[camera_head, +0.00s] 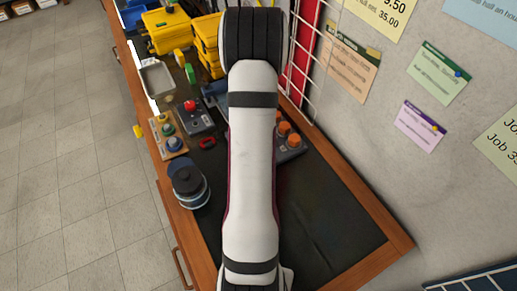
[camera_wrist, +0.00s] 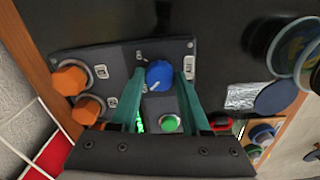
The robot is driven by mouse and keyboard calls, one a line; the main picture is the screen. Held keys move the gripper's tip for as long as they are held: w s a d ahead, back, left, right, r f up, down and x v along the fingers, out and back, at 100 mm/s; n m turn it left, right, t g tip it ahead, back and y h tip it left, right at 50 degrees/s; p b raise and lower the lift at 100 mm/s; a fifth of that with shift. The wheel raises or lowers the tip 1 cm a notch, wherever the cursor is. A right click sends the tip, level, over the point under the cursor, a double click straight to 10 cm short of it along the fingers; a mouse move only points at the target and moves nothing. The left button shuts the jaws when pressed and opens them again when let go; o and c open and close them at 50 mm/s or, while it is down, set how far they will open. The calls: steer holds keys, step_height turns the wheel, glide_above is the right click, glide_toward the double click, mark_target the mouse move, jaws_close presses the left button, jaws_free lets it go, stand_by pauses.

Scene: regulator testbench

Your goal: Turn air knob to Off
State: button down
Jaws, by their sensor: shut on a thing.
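A dark control panel (camera_wrist: 118,60) carries a blue knob (camera_wrist: 159,74) with a white pointer mark. The mark points down-left in the wrist view, towards a small label (camera_wrist: 145,88). Another small label (camera_wrist: 139,56) is up-left of the knob. The lettering is too small to read surely. My gripper (camera_wrist: 159,76) has its two teal fingers on either side of the blue knob and is shut on it. In the head view my arm hides the gripper and the blue knob; only part of the panel (camera_head: 291,155) shows.
Two orange knobs (camera_wrist: 70,79) (camera_wrist: 87,109) stand left of my fingers, and a green lit button (camera_wrist: 169,123) lies between them, below the knob. A dark round-topped device (camera_head: 188,180) and a red-button box (camera_head: 195,114) are left of my arm. A wire grid (camera_head: 300,60) stands behind.

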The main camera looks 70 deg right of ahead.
stand_by(0.4)
steer(key=shift+c, duration=1.8)
jaws_free()
step_height(320, 180, up, 16)
steer(key=shift+f, duration=0.1)
